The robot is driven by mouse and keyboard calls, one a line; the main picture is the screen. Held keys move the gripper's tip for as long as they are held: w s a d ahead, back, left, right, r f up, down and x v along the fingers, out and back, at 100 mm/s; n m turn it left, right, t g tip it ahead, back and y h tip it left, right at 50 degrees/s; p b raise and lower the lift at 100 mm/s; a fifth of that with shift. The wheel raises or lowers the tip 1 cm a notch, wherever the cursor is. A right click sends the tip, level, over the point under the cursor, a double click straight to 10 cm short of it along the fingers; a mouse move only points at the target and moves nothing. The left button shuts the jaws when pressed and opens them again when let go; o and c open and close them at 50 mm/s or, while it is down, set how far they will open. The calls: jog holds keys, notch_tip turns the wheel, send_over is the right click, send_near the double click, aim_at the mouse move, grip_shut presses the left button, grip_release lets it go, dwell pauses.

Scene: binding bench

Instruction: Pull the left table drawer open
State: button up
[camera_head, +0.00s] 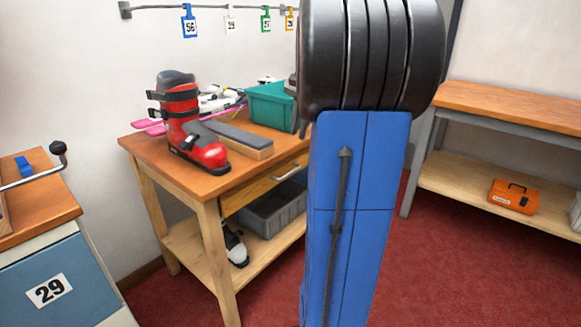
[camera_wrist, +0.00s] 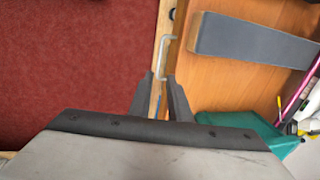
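The wooden table (camera_head: 139,147) stands left of centre in the head view. Its drawer front (camera_head: 252,193) looks closed and carries a pale bar handle (camera_head: 289,172). My arm hides the table's right end, so I cannot tell whether another drawer is there. In the wrist view the handle (camera_wrist: 164,50) runs along the table edge, just beyond my gripper (camera_wrist: 159,77). My gripper's two dark fingers are apart, with the handle's near end in line with the gap. I cannot tell whether they touch. My gripper is hidden in the head view.
On the table are a red ski boot (camera_head: 183,125), a grey-topped block (camera_head: 238,139) and a teal box (camera_head: 270,105). A grey bin (camera_head: 272,213) sits on the lower shelf. A blue cabinet (camera_head: 60,285) stands left. Red floor (camera_head: 270,295) in front is clear.

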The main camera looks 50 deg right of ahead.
aim_at(291, 166)
jog(key=w+f, duration=0.1)
jog(key=f, duration=0.4)
jog(key=w+f, duration=0.1)
jog(key=f, duration=0.4)
jog(key=w+f, duration=0.1)
jog(key=f, duration=0.4)
jog(key=shift+a+f, duration=0.1)
jog(key=shift+a, duration=0.05)
grip_shut()
